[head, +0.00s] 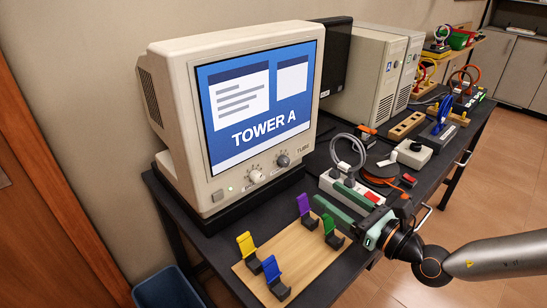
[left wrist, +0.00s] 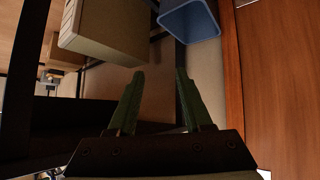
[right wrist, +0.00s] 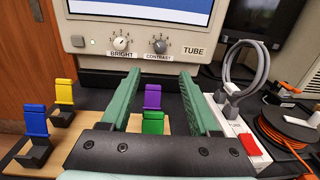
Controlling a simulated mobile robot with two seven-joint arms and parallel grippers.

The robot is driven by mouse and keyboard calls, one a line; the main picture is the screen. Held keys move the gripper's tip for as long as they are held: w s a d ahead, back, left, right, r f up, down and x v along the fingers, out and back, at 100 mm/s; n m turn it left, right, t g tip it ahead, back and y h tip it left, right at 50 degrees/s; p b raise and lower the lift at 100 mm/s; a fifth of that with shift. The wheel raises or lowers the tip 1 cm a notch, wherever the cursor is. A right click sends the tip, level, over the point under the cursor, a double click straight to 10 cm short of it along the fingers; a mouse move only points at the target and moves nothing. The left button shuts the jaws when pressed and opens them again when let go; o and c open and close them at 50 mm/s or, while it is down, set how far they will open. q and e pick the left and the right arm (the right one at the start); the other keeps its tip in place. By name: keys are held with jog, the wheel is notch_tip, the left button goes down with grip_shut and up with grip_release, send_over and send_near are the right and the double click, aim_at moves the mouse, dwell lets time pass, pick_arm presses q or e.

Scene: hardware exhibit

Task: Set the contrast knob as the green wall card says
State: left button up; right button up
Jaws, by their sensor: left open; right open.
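The contrast knob (head: 283,161) is the dark grey one on the front of the beige TUBE monitor (head: 170,110). In the right wrist view the contrast knob (right wrist: 160,46) sits above its CONTRAST label; its pointer is too small to read. The paler bright knob (right wrist: 120,43) is to its left. My right gripper (head: 328,193) is open and empty, below and in front of the contrast knob, apart from it. My left gripper (left wrist: 160,74) is open and empty, seen only in its wrist view. I see no green wall card.
A wooden board (head: 252,274) with yellow, blue, purple and green stands lies before the monitor. A power strip (head: 349,188) with grey cable and an orange cable reel (head: 379,172) stand right of it. A blue bin (head: 167,290) is on the floor.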

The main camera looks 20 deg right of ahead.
aim_at(287, 163)
jog(key=shift+w+a, duration=0.1)
jog(key=shift+w, duration=0.45)
jog(key=p+x, duration=0.2)
jog(key=x, duration=0.9)
jog(key=shift+s+r, duration=0.1)
pick_arm(q)
jog(key=shift+s+a+r, duration=0.2)
jog(key=shift+s+a, duration=0.3)
jog(key=shift+a, duration=0.25)
pick_arm(e)
jog(key=shift+w+a, duration=0.25)
jog(key=shift+w, duration=0.3)
jog(key=shift+c, duration=0.2)
pick_arm(q)
jog(key=shift+d, duration=0.15)
pick_arm(e)
grip_shut()
